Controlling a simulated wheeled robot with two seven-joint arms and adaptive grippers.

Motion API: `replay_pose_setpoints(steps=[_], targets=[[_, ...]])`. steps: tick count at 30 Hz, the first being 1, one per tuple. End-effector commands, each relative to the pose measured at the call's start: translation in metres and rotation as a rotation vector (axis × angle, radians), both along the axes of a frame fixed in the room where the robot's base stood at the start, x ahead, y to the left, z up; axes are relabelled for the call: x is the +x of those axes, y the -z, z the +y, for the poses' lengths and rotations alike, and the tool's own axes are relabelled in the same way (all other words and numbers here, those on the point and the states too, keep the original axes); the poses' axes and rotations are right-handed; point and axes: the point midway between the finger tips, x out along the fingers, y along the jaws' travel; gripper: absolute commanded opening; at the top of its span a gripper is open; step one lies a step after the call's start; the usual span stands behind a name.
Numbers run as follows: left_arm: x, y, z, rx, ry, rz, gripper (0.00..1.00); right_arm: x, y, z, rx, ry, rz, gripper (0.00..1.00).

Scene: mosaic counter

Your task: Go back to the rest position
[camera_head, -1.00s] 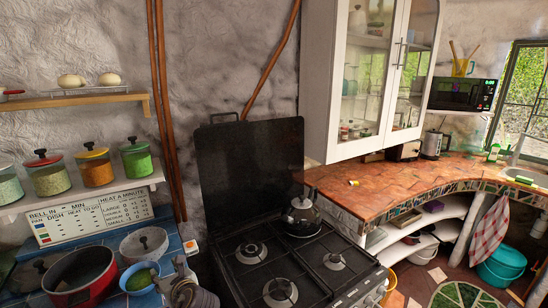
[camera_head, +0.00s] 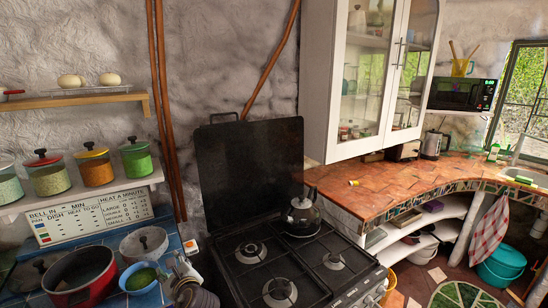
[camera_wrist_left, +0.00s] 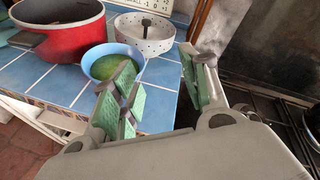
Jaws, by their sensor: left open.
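My left gripper (camera_head: 182,270) is at the bottom of the head view, between the blue bowl and the stove. In the left wrist view its green-padded fingers (camera_wrist_left: 160,100) stand apart with nothing between them. The blue bowl (camera_head: 124,281) with green contents sits on the blue tiled counter (camera_wrist_left: 62,83), just beyond the fingers in the wrist view (camera_wrist_left: 88,66). My right gripper is in neither view.
A shelf with jars (camera_head: 92,191) is above the counter.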

Motion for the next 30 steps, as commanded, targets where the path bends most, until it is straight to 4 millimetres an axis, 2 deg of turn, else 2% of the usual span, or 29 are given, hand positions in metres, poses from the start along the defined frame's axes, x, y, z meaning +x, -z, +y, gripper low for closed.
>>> replay_pose_setpoints(steps=[7,14,17,23,30], targets=[[0.017,-0.003,-0.019,-0.223,0.026,-0.194,0.45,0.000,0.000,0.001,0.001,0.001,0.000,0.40],[0.035,0.018,-0.040,-0.460,0.053,-0.317,0.45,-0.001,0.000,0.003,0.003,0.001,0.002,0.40],[0.043,0.033,-0.050,-0.571,0.059,-0.354,0.45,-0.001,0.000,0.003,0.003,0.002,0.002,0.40],[0.056,0.076,-0.069,-0.806,0.049,-0.399,0.45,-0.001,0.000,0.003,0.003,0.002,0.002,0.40],[0.064,0.143,-0.088,-1.100,-0.013,-0.415,0.45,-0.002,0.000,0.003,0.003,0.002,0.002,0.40]])
